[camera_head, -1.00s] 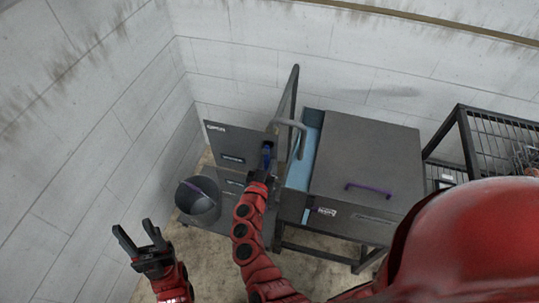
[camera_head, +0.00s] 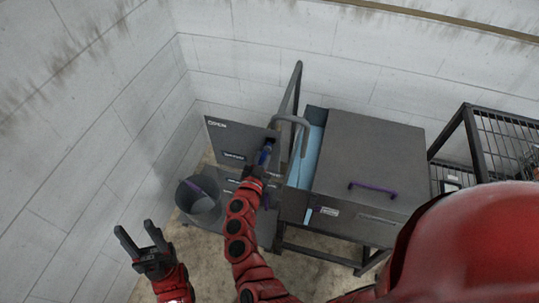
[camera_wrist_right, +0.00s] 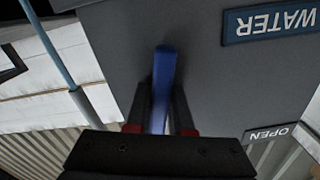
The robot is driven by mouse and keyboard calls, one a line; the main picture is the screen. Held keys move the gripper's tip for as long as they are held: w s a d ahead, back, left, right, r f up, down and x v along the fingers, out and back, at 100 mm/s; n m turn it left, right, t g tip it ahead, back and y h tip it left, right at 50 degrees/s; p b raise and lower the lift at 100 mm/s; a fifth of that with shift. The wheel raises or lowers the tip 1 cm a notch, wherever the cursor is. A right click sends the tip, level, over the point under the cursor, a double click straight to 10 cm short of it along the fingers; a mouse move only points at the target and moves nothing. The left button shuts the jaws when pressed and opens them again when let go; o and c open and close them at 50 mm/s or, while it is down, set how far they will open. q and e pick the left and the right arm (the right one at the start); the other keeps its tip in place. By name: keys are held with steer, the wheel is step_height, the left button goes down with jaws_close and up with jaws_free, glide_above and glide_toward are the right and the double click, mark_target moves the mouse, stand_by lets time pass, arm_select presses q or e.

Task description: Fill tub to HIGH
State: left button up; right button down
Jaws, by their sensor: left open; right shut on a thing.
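A dark grey tub (camera_head: 370,165) with a purple handle (camera_head: 372,187) stands on a black frame, its light blue inner strip (camera_head: 306,155) showing at the left. A grey panel (camera_head: 232,140) stands left of it; in the right wrist view the panel (camera_wrist_right: 200,40) carries a WATER label (camera_wrist_right: 270,22) and an OPEN label (camera_wrist_right: 269,133). My right gripper (camera_head: 262,168) is shut on a blue lever (camera_wrist_right: 163,80) on this panel. A grey curved spout (camera_head: 292,119) rises beside the panel. My left gripper (camera_head: 138,238) is open and empty. The water level is not visible.
A dark bucket (camera_head: 200,197) stands on the left below the panel. A black wire rack (camera_head: 480,140) stands at the right. Pale block walls enclose the left and back. Bare floor shows at the lower left.

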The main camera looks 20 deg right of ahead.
steer(key=shift+w+a+r+m+b, duration=0.4)
steer(key=shift+a+r+m+b, duration=0.15)
steer(key=shift+m+b, duration=0.65)
steer(key=shift+w+a+r+m+b, duration=0.45)
steer(key=shift+a+m+b, duration=0.3)
steer(key=shift+m, duration=0.7)
steer(key=shift+w+a+r+m+b, duration=0.35)
steer(key=shift+a+r+m+b, duration=0.2)
steer(key=shift+m+b, duration=0.65)
steer(key=c, duration=0.8)
jaws_free()
